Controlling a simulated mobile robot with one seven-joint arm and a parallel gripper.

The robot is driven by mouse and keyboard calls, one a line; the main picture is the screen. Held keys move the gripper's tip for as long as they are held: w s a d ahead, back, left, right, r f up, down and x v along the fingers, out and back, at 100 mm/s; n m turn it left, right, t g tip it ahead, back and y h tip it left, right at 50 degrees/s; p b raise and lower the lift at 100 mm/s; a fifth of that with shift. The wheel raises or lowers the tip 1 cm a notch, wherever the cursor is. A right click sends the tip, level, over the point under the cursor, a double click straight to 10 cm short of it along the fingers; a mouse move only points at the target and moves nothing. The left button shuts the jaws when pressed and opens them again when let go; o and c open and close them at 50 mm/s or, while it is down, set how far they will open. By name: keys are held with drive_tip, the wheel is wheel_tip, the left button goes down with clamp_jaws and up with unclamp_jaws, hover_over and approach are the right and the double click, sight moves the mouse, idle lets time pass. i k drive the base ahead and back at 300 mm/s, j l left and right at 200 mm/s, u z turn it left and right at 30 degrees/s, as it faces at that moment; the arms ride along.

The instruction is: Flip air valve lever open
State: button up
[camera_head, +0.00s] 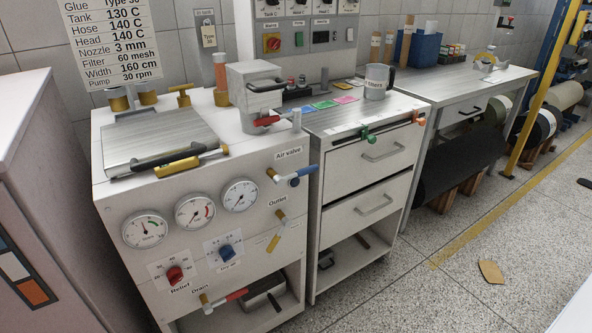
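The air valve (273,175) is a brass fitting on the upper right of the white machine's front, below a label reading "Air valve". Its blue lever (304,171) points out to the right, tilted slightly upward in the picture. A round dark blue part (295,183) sits just under the lever. My gripper is not in view, and nothing touches the lever.
A drawer cabinet (340,182) stands close on the right. Open speckled floor (400,290) lies in front.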

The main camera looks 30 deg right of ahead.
sight(279, 181)
drive_tip(key=z, duration=1.6)
drive_tip(key=i+l, duration=0.2)
drive_tip(key=l, duration=0.15)
drive_tip(key=i+l, duration=0.2)
drive_tip(key=l, duration=0.1)
